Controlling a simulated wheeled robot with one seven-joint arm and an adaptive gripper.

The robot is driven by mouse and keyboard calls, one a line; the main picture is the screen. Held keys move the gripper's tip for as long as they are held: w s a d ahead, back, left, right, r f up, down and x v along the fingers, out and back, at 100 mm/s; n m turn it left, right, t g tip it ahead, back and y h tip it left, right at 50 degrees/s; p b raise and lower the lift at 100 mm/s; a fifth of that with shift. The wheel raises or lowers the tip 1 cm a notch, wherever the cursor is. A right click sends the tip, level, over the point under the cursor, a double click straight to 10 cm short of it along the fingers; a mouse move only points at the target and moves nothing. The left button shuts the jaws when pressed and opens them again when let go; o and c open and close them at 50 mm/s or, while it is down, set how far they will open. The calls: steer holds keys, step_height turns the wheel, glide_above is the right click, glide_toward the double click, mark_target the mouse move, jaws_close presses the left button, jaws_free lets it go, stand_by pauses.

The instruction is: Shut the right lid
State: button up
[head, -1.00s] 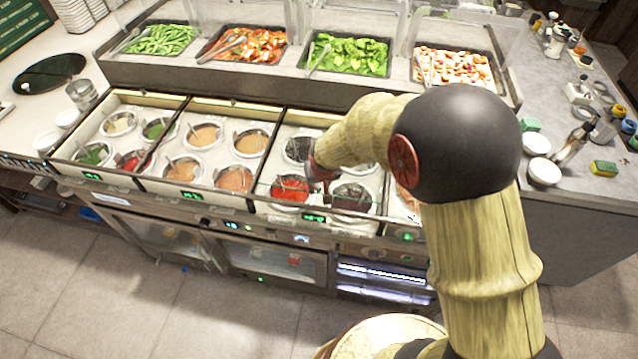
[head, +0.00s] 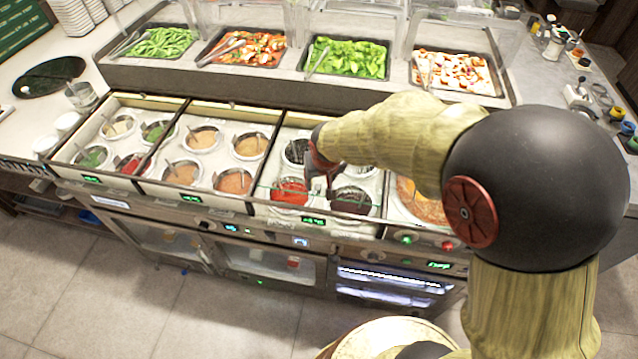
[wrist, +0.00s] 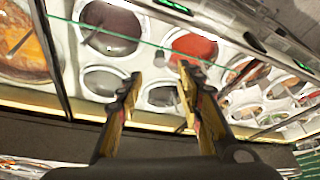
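A clear pane with a thin green edge (wrist: 150,42) crosses the sauce wells in the wrist view. Its edge also shows faintly over the third section in the head view; I take it for the right lid. Most of the pane is too transparent to make out. My gripper (head: 320,185) is over that section, between the red sauce well (head: 289,191) and a dark sauce well (head: 351,200). In the wrist view my gripper (wrist: 158,72) has its two fingers apart with nothing visible between them. The fingertips are close to the green edge; I cannot tell whether they touch it.
Two sauce sections stand to the left, with pale sauce wells (head: 235,181). A round orange pan (head: 420,205) is at the right. Behind, a raised shelf holds food trays (head: 347,57) under clear guards. Open floor (head: 60,290) lies in front of the counter.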

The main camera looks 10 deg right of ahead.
steer(key=v, duration=0.3)
steer(key=shift+s+r, duration=0.15)
steer(key=shift+r, duration=0.15)
steer(key=shift+c, duration=0.4)
